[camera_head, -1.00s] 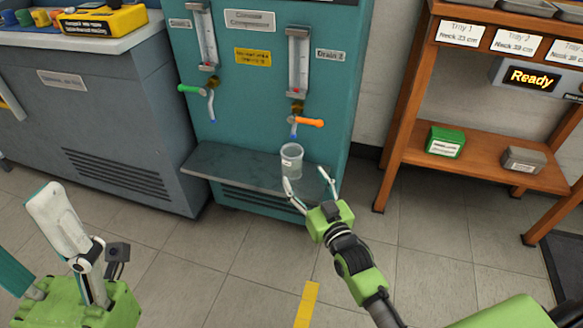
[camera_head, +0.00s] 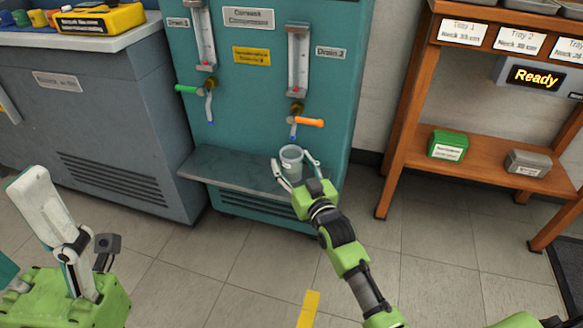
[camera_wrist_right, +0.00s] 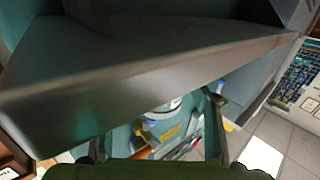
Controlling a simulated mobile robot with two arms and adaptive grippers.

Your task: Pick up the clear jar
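The clear jar (camera_head: 291,163) stands upright at the front of the grey ledge of the teal cabinet, below the orange-handled tap. My right gripper (camera_head: 291,170) is at the jar, with one finger on each side of it. The fingers look open, with a small gap at the left one; contact on the right is unclear. In the right wrist view, the ledge fills much of the picture above my gripper (camera_wrist_right: 160,140), and the jar is hard to make out. My left gripper (camera_head: 45,210) is far off at the lower left; its finger opening does not show clearly.
The teal cabinet (camera_head: 235,110) has a green-handled tap (camera_head: 187,89) and the orange-handled tap (camera_head: 308,122) above its ledge (camera_head: 225,170). A wooden rack (camera_head: 400,150) with a green box (camera_head: 447,145) stands at right. The floor in front is clear.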

